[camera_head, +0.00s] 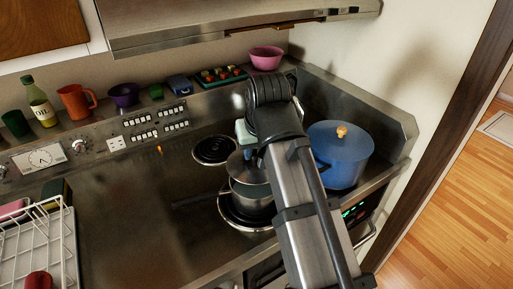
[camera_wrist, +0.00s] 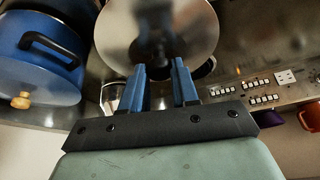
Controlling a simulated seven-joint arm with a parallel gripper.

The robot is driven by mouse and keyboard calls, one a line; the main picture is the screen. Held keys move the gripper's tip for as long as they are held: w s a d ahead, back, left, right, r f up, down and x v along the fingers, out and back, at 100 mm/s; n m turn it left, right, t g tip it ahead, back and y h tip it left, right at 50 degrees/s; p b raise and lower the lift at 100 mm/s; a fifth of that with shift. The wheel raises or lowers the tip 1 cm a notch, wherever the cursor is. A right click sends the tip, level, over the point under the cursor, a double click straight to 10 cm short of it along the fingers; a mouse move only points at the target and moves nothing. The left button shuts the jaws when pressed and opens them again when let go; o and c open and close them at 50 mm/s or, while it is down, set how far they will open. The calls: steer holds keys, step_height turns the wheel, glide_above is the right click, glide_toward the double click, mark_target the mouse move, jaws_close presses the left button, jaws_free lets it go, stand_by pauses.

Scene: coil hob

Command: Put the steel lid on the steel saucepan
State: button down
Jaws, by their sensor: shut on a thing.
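The steel saucepan (camera_head: 252,199) stands on the front coil, its dark handle pointing left. The steel lid (camera_head: 246,168) is over the pan's top in the head view. I cannot tell whether it touches the rim. In the wrist view the lid (camera_wrist: 190,28) is a large shiny disc with a dark knob (camera_wrist: 152,43) at its middle. My gripper (camera_wrist: 162,70) has its blue fingers closed in on the knob.
A blue pot (camera_head: 340,153) with a yellow knob stands close on the right. The rear coil (camera_head: 214,150) is bare. A white dish rack (camera_head: 40,240) is at left. Cups, bowls and a tray (camera_head: 220,76) line the back ledge. The hob left of the pan is clear.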

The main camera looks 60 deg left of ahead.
mark_target(255, 162)
steer(key=shift+f, duration=0.2)
steer(key=shift+f, duration=2.1)
steer(key=shift+f, duration=0.4)
stand_by(0.5)
steer(key=shift+c, duration=1.4)
jaws_free()
steer(key=shift+r, duration=0.15)
steer(key=shift+r, duration=3.35)
